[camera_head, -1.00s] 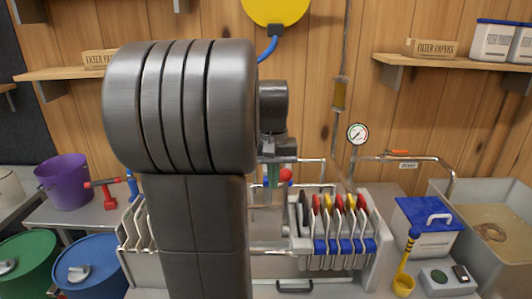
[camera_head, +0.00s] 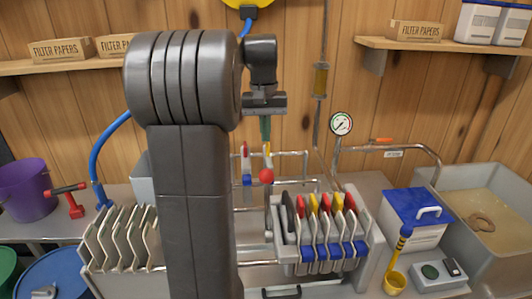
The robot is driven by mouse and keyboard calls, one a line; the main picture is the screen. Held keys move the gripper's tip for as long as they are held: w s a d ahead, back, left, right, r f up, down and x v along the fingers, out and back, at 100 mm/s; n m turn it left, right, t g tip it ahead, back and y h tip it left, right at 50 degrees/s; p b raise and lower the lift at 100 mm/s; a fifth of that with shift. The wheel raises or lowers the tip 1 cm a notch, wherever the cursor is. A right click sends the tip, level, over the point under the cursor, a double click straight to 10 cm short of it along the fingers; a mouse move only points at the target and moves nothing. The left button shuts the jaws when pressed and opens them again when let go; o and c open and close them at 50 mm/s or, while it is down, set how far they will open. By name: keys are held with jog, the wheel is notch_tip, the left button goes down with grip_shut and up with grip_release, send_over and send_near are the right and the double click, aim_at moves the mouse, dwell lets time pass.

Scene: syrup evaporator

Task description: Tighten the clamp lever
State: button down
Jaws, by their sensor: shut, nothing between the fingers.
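The clamp lever shows as a round red knob (camera_head: 266,175) on a grey rod, upright or nearly so, at the left end of the coloured-handled plates on the filter press. My gripper (camera_head: 265,137) points down, with its greenish fingers shut and empty. In the picture it is just above the red knob, with a small gap between; how far apart they are in depth I cannot tell. My arm hides the middle-left part of the press. The plate pack (camera_head: 325,232) stands right of the lever.
Pale plates (camera_head: 122,238) stand at the press's left end. Behind are pipes, upright red and blue handles (camera_head: 246,165) and a pressure gauge (camera_head: 341,124). At right are a blue-lidded box (camera_head: 414,207), a yellow ladle (camera_head: 397,270) and a basin (camera_head: 485,205).

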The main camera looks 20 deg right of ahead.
jog(key=s+a+f, duration=0.1)
jog(key=s+f, duration=0.2)
jog(key=f, duration=0.5)
jog(key=shift+s+f, duration=0.15)
jog(key=shift+s, duration=0.1)
jog(key=shift+s, duration=0.15)
